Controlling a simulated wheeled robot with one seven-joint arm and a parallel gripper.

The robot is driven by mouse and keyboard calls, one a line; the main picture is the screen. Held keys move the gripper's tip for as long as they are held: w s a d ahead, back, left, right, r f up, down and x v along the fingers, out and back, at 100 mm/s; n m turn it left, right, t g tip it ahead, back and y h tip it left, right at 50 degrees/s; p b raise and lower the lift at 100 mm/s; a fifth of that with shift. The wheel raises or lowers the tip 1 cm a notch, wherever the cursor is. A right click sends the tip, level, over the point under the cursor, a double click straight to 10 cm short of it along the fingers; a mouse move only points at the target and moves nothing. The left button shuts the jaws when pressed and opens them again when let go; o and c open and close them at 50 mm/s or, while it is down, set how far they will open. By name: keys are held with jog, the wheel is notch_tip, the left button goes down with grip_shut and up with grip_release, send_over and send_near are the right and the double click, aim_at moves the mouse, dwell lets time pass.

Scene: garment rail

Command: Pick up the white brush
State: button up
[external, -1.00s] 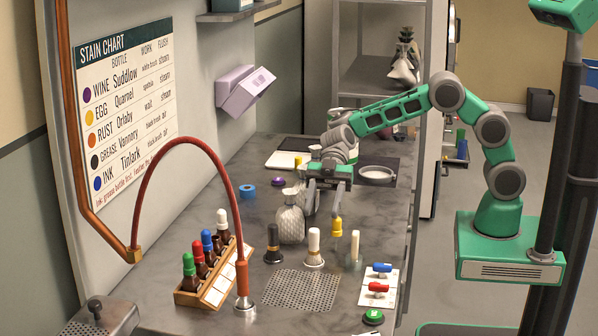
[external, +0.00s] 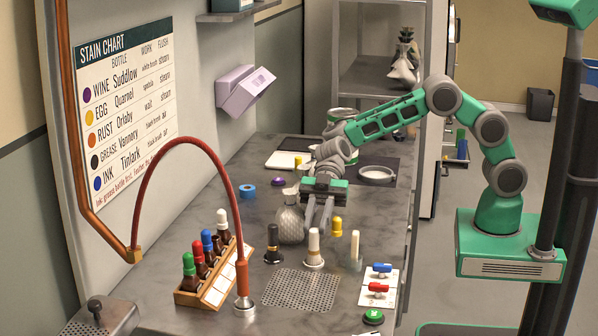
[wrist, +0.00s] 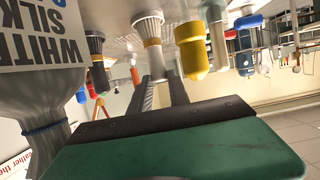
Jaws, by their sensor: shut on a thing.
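The white brush (external: 314,242) stands upright on the bench beside the perforated plate, with a white handle and a pale round base. My gripper (external: 320,222) is at its handle, with its fingers slanting down from behind. In the wrist view, which looks upside down, the white brush (wrist: 150,40) is between the fingertips of my gripper (wrist: 162,82). My gripper is shut on the handle. The fingers hide part of the handle. The brush base appears to be still on the bench.
A black brush (external: 273,244) stands left, a yellow-capped item (external: 336,227) behind right, and a pale stick in a holder (external: 355,250) to the right. A labelled silk bag (wrist: 45,50) is close beside my gripper. The perforated plate (external: 300,290) in front is clear.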

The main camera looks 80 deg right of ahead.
grip_shut()
dwell(0.8)
